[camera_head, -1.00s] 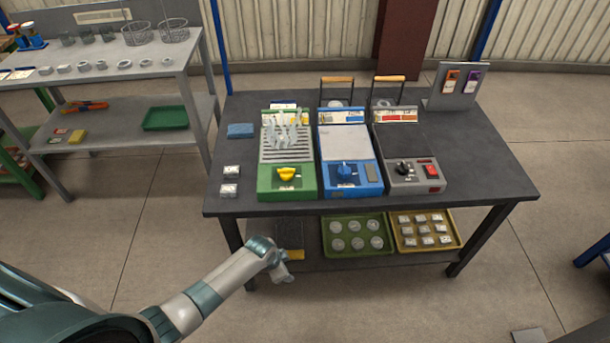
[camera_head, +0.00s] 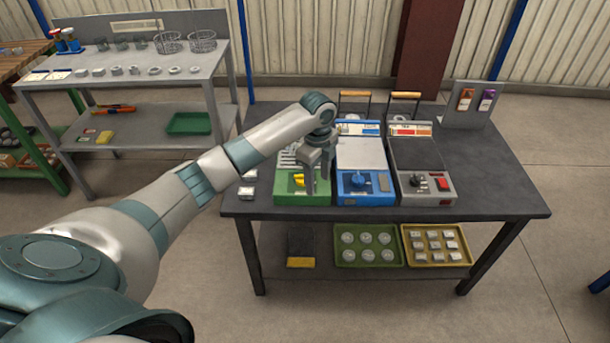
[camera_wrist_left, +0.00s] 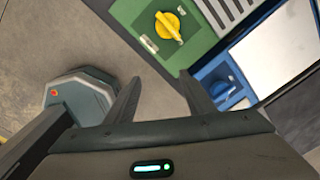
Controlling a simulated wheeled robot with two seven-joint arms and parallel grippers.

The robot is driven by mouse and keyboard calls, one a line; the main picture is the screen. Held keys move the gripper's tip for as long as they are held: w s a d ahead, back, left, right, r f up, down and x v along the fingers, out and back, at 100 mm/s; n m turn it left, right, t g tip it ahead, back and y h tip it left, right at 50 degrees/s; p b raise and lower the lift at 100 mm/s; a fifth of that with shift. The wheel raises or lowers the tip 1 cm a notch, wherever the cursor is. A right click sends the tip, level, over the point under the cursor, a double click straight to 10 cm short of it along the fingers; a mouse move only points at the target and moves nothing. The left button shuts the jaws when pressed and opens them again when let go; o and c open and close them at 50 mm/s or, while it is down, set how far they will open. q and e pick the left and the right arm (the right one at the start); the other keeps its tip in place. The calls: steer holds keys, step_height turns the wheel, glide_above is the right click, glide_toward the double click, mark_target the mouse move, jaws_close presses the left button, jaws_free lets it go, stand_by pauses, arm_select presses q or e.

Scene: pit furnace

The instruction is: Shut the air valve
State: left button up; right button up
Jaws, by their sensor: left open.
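My left gripper (camera_head: 317,183) is open and empty, fingers pointing down, above the front of a green unit (camera_head: 288,198) on the dark table. The green unit has a yellow knob (camera_head: 299,181), just left of the fingers; it also shows in the left wrist view (camera_wrist_left: 168,25), beyond the fingertips. Right of it stands a blue unit (camera_head: 366,200) with a blue knob (camera_head: 357,180), partly seen in the left wrist view (camera_wrist_left: 224,88). I cannot read which knob is the air valve. My arm hides part of the green unit's rack. My right gripper is out of view.
A grey unit (camera_head: 425,200) with a black knob and red switch stands right of the blue one. Two wood-handled items stand behind the units. The table's right side (camera_head: 500,195) is clear. A lower shelf holds a green tray (camera_head: 368,260) and a yellow tray (camera_head: 437,261).

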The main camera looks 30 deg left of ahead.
arm_select(q)
steer(key=w+a+r+m, duration=0.1)
steer(key=w+a+r, duration=0.2)
steer(key=a+r, duration=0.4)
step_height(320, 180, up, 6)
steer(key=shift+w+a+f+m, duration=0.15)
steer(key=shift+f+m, duration=0.05)
steer(key=shift+m, duration=0.2)
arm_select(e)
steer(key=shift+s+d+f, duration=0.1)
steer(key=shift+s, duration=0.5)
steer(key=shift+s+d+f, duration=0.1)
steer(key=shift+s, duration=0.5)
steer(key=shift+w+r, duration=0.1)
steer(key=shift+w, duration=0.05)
